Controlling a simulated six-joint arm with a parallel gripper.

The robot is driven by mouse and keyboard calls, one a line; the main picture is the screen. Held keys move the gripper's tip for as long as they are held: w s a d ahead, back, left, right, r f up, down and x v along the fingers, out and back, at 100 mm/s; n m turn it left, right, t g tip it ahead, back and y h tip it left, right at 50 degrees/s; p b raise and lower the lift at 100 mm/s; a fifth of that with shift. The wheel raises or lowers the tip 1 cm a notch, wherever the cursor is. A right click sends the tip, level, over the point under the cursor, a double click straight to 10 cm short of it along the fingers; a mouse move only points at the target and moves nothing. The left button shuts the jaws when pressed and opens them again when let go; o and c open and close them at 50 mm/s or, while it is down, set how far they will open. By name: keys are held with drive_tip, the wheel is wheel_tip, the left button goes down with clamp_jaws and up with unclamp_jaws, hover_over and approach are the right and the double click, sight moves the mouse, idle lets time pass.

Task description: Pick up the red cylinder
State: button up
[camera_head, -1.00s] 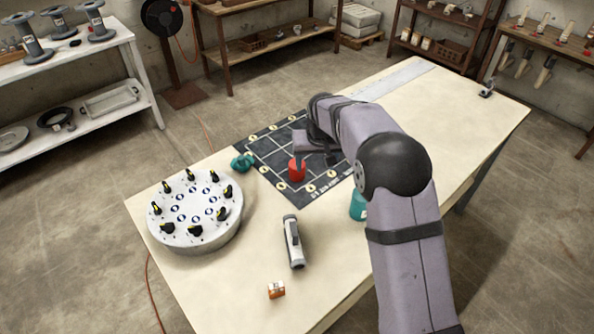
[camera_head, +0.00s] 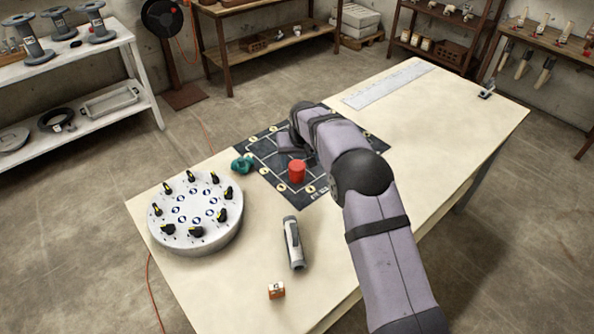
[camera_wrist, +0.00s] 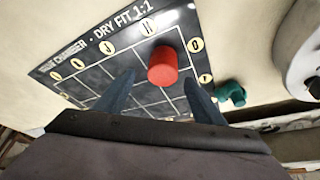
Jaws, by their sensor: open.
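The red cylinder (camera_head: 297,173) stands upright near the front edge of the black marked mat (camera_head: 318,187). In the wrist view the red cylinder (camera_wrist: 163,67) shows ahead of the fingertips, between their lines and nearer the right finger. My gripper (camera_wrist: 159,79) is open and empty, its two blue-grey fingers spread apart. I see no contact with the cylinder. In the head view my wrist is above the mat, just behind the cylinder, and the fingers are hard to make out.
A teal fitting (camera_head: 243,163) lies at the mat's left edge, close to the cylinder. A round white dial plate with black-and-yellow knobs (camera_head: 195,213) stands to the left. The table's far right is mostly clear.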

sight(297, 165)
drive_tip(key=shift+a+p+x, duration=0.1)
drive_tip(key=shift+p+x, duration=0.4)
drive_tip(key=shift+x, duration=0.4)
drive_tip(key=shift+a+p+x, duration=0.15)
drive_tip(key=shift+p+x, duration=0.35)
drive_tip(key=shift+x, duration=1.2)
drive_tip(key=shift+s, duration=0.15)
drive_tip(key=c, duration=1.3)
drive_tip(key=shift+r, duration=0.1)
clamp_jaws()
